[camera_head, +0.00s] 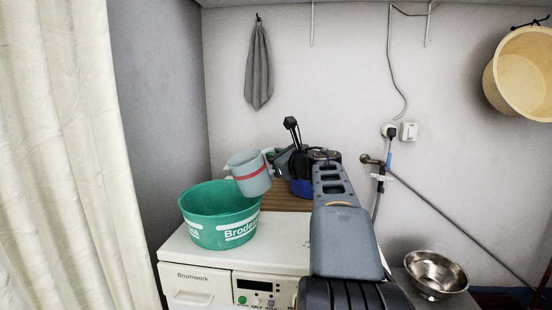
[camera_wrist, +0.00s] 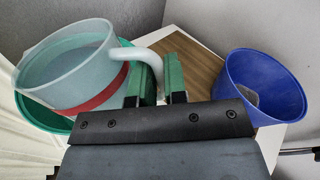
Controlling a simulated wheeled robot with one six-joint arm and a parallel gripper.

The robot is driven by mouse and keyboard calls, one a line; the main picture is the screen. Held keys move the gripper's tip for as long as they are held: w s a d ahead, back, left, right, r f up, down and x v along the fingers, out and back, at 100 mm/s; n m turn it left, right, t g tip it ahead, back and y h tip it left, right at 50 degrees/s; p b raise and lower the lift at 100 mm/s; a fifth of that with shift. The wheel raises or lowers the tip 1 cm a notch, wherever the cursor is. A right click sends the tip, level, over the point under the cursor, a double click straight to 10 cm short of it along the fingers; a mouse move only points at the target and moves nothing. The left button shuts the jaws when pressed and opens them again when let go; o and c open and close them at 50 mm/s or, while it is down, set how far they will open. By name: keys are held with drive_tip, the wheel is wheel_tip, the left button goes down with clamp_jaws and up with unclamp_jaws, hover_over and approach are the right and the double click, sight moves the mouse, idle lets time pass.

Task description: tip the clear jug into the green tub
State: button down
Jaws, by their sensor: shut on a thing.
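The clear jug (camera_head: 249,173) is translucent grey-white with a red band. It is tilted to the left above the right side of the green tub (camera_head: 221,213). The tub stands on the white machine and has white lettering. My gripper (camera_head: 274,157) is shut on the jug's handle, to the right of the jug. In the wrist view the jug (camera_wrist: 75,70) hangs over the tub (camera_wrist: 42,116), and the green fingers of my gripper (camera_wrist: 160,88) close around the handle. The jug hides much of the tub there. I cannot tell whether anything is flowing out.
A blue tub (camera_wrist: 262,85) stands right of my gripper on the brown board (camera_wrist: 190,62). A steel bowl (camera_head: 436,272) sits at the lower right. A grey cloth (camera_head: 259,68) and a cream basin (camera_head: 523,75) hang on the wall. A cream curtain (camera_head: 65,150) borders the left.

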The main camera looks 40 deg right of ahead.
sight(267, 150)
drive_tip(key=shift+r, duration=0.15)
drive_tip(key=shift+w+a+r+n, duration=0.1)
drive_tip(key=shift+a+r+n, duration=0.4)
drive_tip(key=shift+r+n, duration=0.3)
drive_tip(key=shift+f, duration=0.1)
idle(0.4)
drive_tip(key=shift+w+a+r+n+g+h, duration=0.15)
drive_tip(key=shift+a+r+n, duration=0.15)
drive_tip(key=shift+n, duration=0.2)
drive_tip(key=shift+s+a+r+n+g+h, duration=0.1)
drive_tip(key=shift+a+r+n+g+h, duration=0.1)
drive_tip(key=shift+a+n, duration=0.25)
idle(0.5)
drive_tip(key=shift+w+a+r+n, duration=0.15)
drive_tip(key=shift+a+r+n, duration=0.2)
drive_tip(key=shift+a+n, duration=0.25)
drive_tip(key=shift+w+a+r+n, duration=0.1)
drive_tip(key=shift+a+n, duration=0.15)
drive_tip(key=shift+n, duration=0.2)
idle(0.8)
